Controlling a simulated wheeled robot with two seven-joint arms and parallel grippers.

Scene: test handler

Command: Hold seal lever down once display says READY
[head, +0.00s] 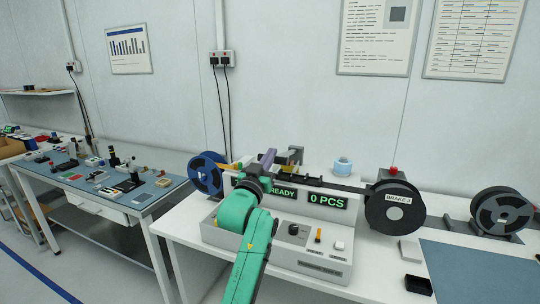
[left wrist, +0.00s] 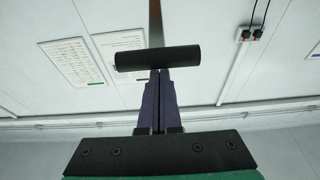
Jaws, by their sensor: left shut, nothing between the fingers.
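The test handler (head: 275,245) stands on the white bench. Its left display (head: 283,192) reads READY in green, partly covered by my arm; its right display (head: 327,201) reads 0 PCS. In the left wrist view, the seal lever shows as a black cylindrical grip (left wrist: 157,58) on a metal bar. My left gripper (head: 268,157) is over the handler's top, its purple fingers (left wrist: 160,78) shut and empty. The fingertips overlap the lower edge of the grip in the left wrist view; I cannot tell whether they touch. The lever is hard to make out in the head view. My right gripper is not in view.
A blue reel (head: 206,172) stands left of the handler and a black reel (head: 396,207) labelled BRAKE 3 right of it. A tape roll (head: 342,166) sits behind the displays. A knob (head: 294,230) and a yellow switch (head: 318,236) are on the front panel. A blue-grey mat (head: 480,270) lies at right.

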